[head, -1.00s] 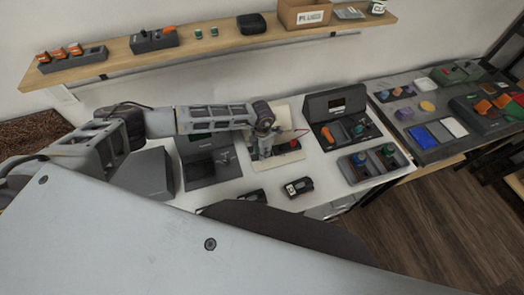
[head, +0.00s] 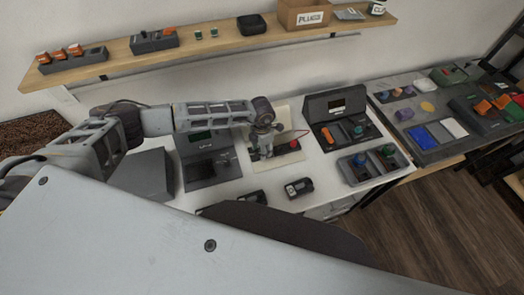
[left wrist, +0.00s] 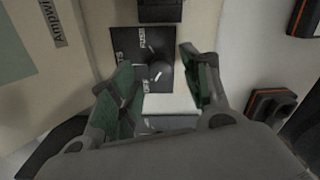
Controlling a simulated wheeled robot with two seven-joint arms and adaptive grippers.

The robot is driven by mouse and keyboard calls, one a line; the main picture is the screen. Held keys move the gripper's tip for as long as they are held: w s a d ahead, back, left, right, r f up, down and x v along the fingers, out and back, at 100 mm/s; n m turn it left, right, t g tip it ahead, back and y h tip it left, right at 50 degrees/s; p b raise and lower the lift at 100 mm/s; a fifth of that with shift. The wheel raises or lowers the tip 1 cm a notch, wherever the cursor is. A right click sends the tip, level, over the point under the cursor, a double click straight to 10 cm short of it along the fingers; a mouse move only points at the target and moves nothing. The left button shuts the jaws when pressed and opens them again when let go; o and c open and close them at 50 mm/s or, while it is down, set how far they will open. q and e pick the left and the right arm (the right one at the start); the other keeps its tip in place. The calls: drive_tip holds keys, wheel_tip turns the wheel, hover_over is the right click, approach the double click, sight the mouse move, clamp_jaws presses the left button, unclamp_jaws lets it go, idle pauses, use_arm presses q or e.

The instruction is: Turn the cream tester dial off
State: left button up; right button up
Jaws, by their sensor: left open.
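The cream tester (head: 284,112) stands on the white bench, largely behind my left gripper in the head view. In the left wrist view its cream face (left wrist: 205,20) carries a black plate (left wrist: 128,42) with white lettering. The dark round dial (left wrist: 156,69) sits on that plate with a pale mark on its lower part. I cannot tell exactly which label it points to. My left gripper (left wrist: 158,60) is open, with one green-padded finger on each side of the dial. A gap shows between each finger and the dial. In the head view my left gripper (head: 260,148) reaches down over the tester. My right gripper is not in view.
A dark tester (head: 335,112) stands right of the cream one, with a divided grey tray (head: 372,163) in front. A dark grey unit (head: 208,165) stands to the left. A black meter-like block (head: 298,188) lies in front. A wooden shelf (head: 215,42) runs above.

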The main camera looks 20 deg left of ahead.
use_arm(q)
wheel_tip(320, 180, up, 10)
idle(0.6)
idle(0.5)
